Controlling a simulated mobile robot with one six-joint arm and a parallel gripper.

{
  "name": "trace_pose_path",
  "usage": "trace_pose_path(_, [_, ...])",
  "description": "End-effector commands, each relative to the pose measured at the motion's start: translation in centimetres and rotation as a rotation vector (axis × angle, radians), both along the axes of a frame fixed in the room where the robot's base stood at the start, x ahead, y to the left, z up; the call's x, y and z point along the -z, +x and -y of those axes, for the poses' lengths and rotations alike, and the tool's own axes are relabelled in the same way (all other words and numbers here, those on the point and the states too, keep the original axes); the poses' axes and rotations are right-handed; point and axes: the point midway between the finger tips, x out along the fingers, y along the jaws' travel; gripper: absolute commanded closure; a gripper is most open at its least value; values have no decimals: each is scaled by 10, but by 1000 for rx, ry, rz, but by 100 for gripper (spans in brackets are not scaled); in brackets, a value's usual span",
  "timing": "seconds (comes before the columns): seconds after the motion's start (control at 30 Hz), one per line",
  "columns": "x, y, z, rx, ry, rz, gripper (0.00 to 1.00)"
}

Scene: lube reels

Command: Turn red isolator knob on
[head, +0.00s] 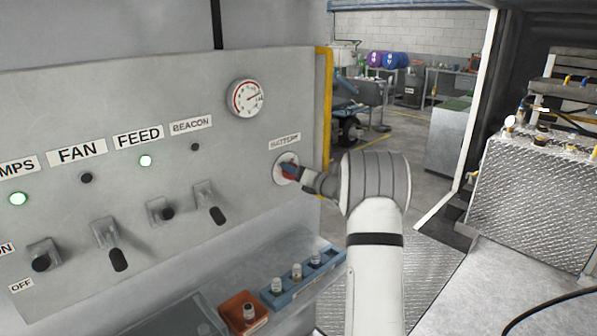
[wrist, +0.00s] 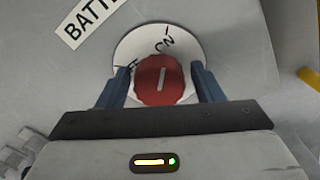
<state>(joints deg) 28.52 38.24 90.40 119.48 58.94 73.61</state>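The red isolator knob (wrist: 151,88) sits on a round white plate (wrist: 135,45) marked ON and OFF, under the BATTERY label. Its white line points up in the wrist view, slightly right, roughly toward the ON lettering. My gripper (wrist: 160,84) has its two blue fingers on either side of the knob. Narrow gaps seem to show between knob and fingers, so it looks open around it. In the head view the knob (head: 288,173) is partly hidden by my gripper (head: 289,171), at the right end of the grey panel.
The grey panel (head: 120,90) carries a gauge (head: 245,98), several toggle levers and lamps; the PUMPS and FEED lamps are lit green. Below is a ledge with a blue tray (head: 283,300) and an orange tray (head: 232,308). A yellow edge strip (head: 324,100) borders the panel at right.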

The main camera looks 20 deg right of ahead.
Motion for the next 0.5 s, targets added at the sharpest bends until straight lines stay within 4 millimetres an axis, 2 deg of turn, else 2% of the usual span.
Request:
trace_pose_path(0.1, [2, 0, -1, -2, 0, -4, 30])
trace_pose_path(0.37, [4, -1, -2, -4, -1, -6, 29])
trace_pose_path(0.5, [5, -14, 4, -2, -2, -5, 29])
